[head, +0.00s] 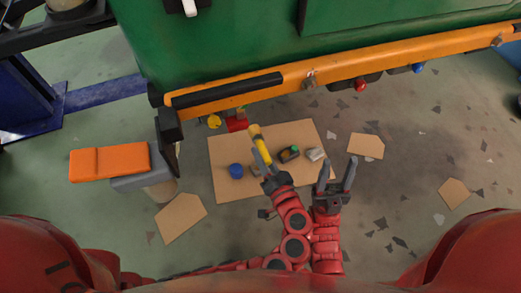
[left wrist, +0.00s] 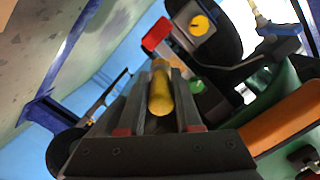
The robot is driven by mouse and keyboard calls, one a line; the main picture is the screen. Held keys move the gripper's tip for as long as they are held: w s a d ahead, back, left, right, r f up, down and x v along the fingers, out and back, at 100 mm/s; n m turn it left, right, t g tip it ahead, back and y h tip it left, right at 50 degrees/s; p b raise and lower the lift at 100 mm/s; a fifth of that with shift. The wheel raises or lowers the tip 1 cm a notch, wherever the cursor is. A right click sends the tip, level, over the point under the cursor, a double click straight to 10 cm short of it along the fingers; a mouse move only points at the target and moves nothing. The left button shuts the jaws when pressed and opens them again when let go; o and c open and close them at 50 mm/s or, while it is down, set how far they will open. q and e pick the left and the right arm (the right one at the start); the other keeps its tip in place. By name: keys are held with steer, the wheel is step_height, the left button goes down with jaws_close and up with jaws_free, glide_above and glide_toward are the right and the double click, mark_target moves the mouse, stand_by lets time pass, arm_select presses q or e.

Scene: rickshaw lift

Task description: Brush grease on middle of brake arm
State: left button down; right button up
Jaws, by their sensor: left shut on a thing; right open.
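My left gripper (head: 263,163) is shut on a brush with a yellow handle (head: 259,138), held over the cardboard sheet below the orange bar. In the left wrist view the yellow handle (left wrist: 160,88) sits between the two dark fingers and points away from the camera. I cannot make out its bristles or any grease on it. My right gripper (head: 337,175) is open and empty, to the right of the left one. I cannot clearly identify the brake arm. A red block (left wrist: 157,33) and a yellow disc (left wrist: 199,25) show beyond the fingers; a red part (head: 237,124) shows under the bar.
The green body with its orange bar (head: 400,58) spans the top. A cardboard sheet (head: 222,192) on the floor bears a blue round item (head: 236,171) and several small things. An orange-topped stand (head: 110,160) is at left. Smaller cardboard pieces (head: 366,146) lie around on the open floor.

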mark_target(255, 139)
arm_select(q)
steer(key=shift+b+v, duration=0.35)
steer(key=shift+v, duration=0.55)
steer(key=shift+s+d, duration=0.1)
steer(key=shift+s, duration=0.5)
steer(key=shift+w+f, duration=0.1)
steer(key=shift+d+r+b+x, duration=0.15)
steer(key=shift+b+x, duration=0.2)
steer(key=shift+x, duration=1.35)
steer(key=shift+d+r+b+x, duration=0.15)
steer(key=shift+b+x, duration=0.2)
steer(key=shift+x, duration=1.4)
steer(key=shift+x, duration=1.15)
steer(key=shift+r, duration=0.2)
